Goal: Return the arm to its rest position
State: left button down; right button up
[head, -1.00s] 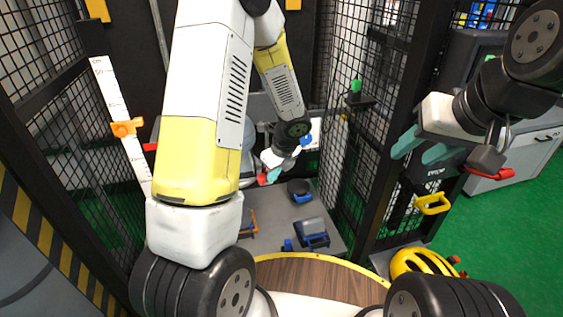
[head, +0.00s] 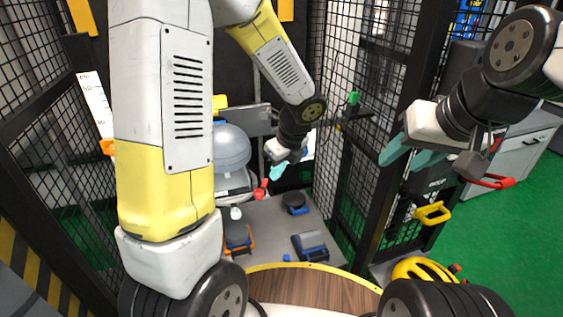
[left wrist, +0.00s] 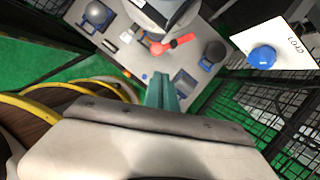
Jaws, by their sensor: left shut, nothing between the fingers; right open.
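My left arm (head: 160,130) rises on the left of the head view and bends over into the caged tower. My left gripper (head: 278,170) has teal fingers, hangs over the grey base plate (head: 270,225), and holds nothing. In the left wrist view its fingers (left wrist: 161,92) are together, pointing toward the plate. A red lever (left wrist: 172,44) shows just beyond the fingertips; the head view shows the red piece (head: 261,189) close to the gripper. Whether they touch I cannot tell. My right gripper (head: 404,150) is open and empty, outside the cage at right.
A grey dome (head: 230,147) stands left of my left gripper. Black mesh walls (head: 335,130) flank the tower. A white LOAD panel with a blue knob (left wrist: 262,56) is near the left wrist. A yellow helmet (head: 423,268) lies at lower right. Green floor (head: 510,225) is open at right.

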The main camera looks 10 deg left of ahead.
pick_arm(q)
jog(key=s+a+r+n+t+h, duration=0.3)
jog(key=s+r+n+h, duration=0.2)
jog(key=s+r+n, duration=1.1)
notch_tip(320, 180, up, 2)
jog(key=n, duration=0.8)
jog(key=shift+s+r+n+t, duration=0.25)
jog(key=shift+s+n+t, duration=0.1)
jog(key=shift+n+t, duration=0.05)
